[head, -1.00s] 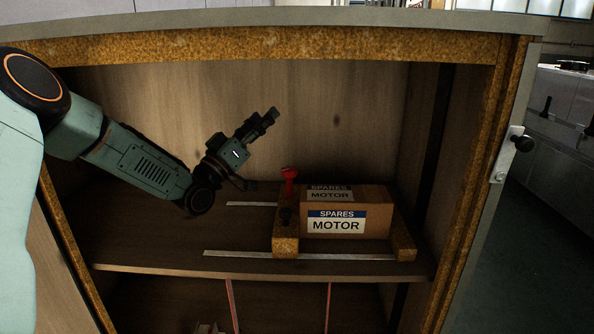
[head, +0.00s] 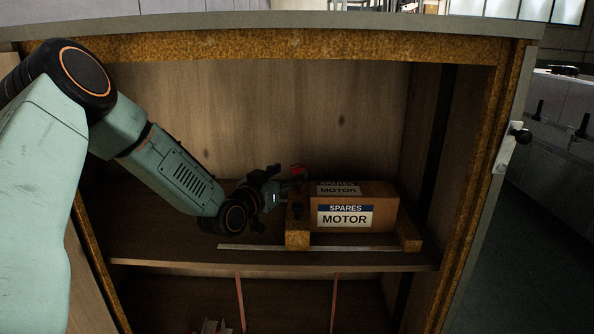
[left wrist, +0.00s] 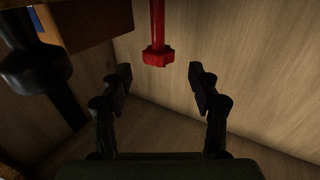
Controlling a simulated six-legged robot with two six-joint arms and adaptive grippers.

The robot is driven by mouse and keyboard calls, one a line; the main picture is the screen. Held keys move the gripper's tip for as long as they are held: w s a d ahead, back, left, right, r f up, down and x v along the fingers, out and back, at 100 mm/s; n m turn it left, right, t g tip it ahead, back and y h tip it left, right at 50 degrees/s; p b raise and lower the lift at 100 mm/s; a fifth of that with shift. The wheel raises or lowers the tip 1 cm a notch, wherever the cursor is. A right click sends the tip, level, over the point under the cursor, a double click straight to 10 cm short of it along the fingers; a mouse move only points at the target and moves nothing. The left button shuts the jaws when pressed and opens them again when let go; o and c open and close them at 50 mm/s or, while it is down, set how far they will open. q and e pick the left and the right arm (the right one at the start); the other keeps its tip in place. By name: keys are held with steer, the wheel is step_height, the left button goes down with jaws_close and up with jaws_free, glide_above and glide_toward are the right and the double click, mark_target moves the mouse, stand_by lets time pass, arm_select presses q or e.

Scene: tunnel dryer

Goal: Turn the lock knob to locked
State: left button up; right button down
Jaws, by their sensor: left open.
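A red knob (head: 299,169) stands on top of the wooden block (head: 297,239) at the left end of the motor box. It also shows in the left wrist view as a red stem with a wider lobed end (left wrist: 157,56). My left gripper (head: 284,178) is just left of the red knob, partly in front of the block. In the left wrist view its two fingers are apart and empty (left wrist: 160,79), with the red knob's end just beyond the gap between them. I cannot see which way the lock is set. My right gripper is not in view.
A box labelled SPARES MOTOR (head: 383,214) sits between wooden blocks on the cabinet shelf (head: 160,240). A black part (left wrist: 32,65) hangs at upper left in the wrist view. The cabinet's right post (head: 482,190) and top edge frame the opening. The shelf's left side is free.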

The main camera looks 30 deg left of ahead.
mark_target(295, 170)
arm_select(q)
steer(key=w, duration=0.5)
steer(key=shift+w+f+b, duration=0.1)
steer(key=shift+f+b, duration=0.25)
steer(key=shift+w+a, duration=0.1)
steer(key=shift+w, duration=0.05)
steer(key=shift+s+r, duration=0.2)
steer(key=shift+r, duration=0.2)
steer(key=shift+w+f, duration=0.25)
steer(key=shift+w, duration=0.1)
steer(key=shift+c, duration=1.3)
steer(key=shift+s+r, duration=0.15)
steer(key=shift+s, duration=0.1)
steer(key=c, duration=0.9)
